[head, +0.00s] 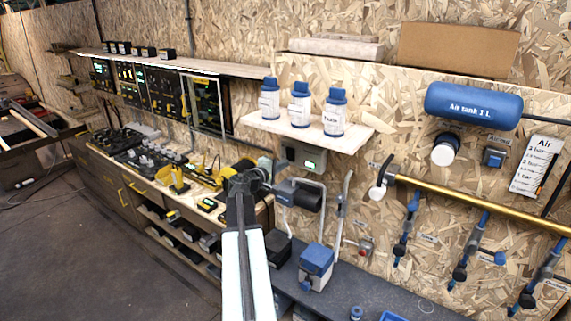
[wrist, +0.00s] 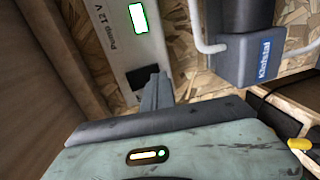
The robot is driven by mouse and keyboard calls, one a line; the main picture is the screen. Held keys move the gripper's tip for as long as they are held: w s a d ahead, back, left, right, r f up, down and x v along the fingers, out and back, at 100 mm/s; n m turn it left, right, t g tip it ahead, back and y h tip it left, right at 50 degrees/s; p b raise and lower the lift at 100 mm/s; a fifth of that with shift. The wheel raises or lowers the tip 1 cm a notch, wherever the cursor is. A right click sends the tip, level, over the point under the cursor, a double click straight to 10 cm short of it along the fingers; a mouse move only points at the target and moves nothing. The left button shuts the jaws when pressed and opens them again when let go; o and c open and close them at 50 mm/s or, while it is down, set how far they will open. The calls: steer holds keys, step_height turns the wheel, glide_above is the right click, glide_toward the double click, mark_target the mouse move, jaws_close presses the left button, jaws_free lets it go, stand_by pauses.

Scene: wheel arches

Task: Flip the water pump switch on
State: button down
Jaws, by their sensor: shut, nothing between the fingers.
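The pump switch box, a pale grey wall box marked "Pump 12 V" (wrist: 108,45), fills the upper left of the wrist view. It has a lit green window (wrist: 138,17) and a dark switch (wrist: 141,77) at its lower end. In the head view the box (head: 290,153) hangs below the bottle shelf, its green window lit. My gripper (wrist: 158,80) is shut and empty, with its tips close beside the switch and overlapping its right edge in the wrist view. I cannot tell whether they touch it or which way the switch sits. In the head view my gripper (head: 266,168) is left of the box.
A blue-grey device marked "Kiefstal" (wrist: 257,60) with a pale pipe is right of the box. A shelf with blue-capped bottles (head: 300,104) is above. A brass pipe (head: 480,202) with blue valves runs to the right. A cluttered bench (head: 150,170) stands left; the floor is open at lower left.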

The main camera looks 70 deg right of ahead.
steer(key=w+a+f+b, duration=0.1)
steer(key=w+a, duration=0.2)
steer(key=a, duration=0.9)
steer(key=shift+f+b, duration=0.3)
steer(key=shift+f, duration=0.05)
